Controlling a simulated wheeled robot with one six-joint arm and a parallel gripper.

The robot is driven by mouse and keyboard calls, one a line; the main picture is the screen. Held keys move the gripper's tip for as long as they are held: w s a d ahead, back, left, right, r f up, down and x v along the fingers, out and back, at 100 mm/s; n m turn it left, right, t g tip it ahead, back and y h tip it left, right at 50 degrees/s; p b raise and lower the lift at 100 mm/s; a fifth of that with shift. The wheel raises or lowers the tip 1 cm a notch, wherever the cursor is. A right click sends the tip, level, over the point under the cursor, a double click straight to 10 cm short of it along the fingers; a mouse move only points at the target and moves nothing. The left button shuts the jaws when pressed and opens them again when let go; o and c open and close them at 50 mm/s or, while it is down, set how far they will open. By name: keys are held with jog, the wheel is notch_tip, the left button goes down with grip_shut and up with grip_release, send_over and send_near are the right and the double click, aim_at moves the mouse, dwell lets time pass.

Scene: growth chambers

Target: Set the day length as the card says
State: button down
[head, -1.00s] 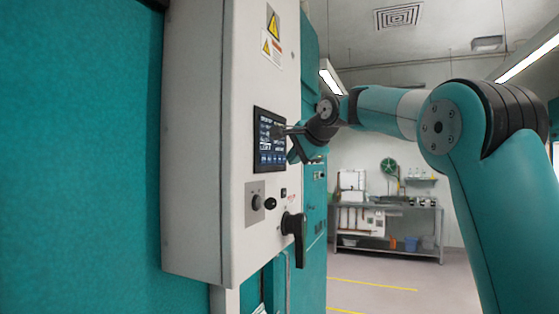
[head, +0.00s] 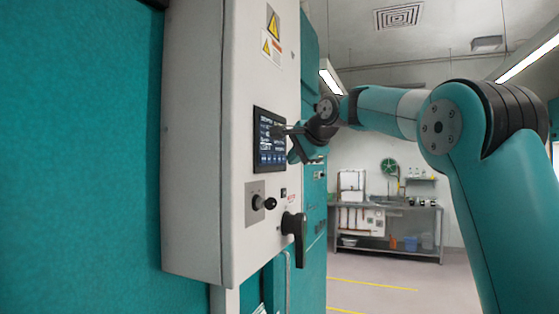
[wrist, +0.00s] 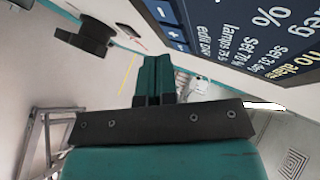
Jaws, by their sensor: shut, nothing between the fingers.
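A control panel screen (head: 265,152) with white text and blue keys is on the side of a pale cabinet (head: 205,150). In the wrist view the screen (wrist: 262,28) is at the upper right, cut off and turned sideways. Its readable text includes "No alarm", "deg", "%" and what looks like "edit DAY". In the wrist view my gripper (wrist: 153,75) is shut, with nothing between the fingers. I cannot make out a card.
Below the screen are a small knob (head: 256,203) and a large black handle (head: 296,226) that juts out. Yellow warning labels (head: 272,24) are above. A metal bench (head: 388,208) with a sink stands at the back. The floor between is clear.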

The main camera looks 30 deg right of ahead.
jog(key=shift+w+a, duration=0.1)
dwell(0.3)
jog(key=shift+w+a+p, duration=0.15)
jog(key=shift+w+p, duration=0.1)
jog(key=shift+p, duration=0.05)
jog(key=shift+w+a, duration=0.2)
jog(key=shift+w, duration=0.05)
dwell(0.5)
jog(key=shift+s+d, duration=0.1)
jog(key=shift+s, duration=0.05)
dwell(0.3)
jog(key=shift+s+d, duration=0.35)
jog(key=shift+s, duration=0.1)
jog(key=shift+s, duration=0.1)
jog(key=s+d, duration=0.1)
jog(key=s, duration=0.1)
jog(key=s+d, duration=0.1)
jog(key=d, duration=0.1)
jog(key=shift+s, duration=0.4)
dwell(2.2)
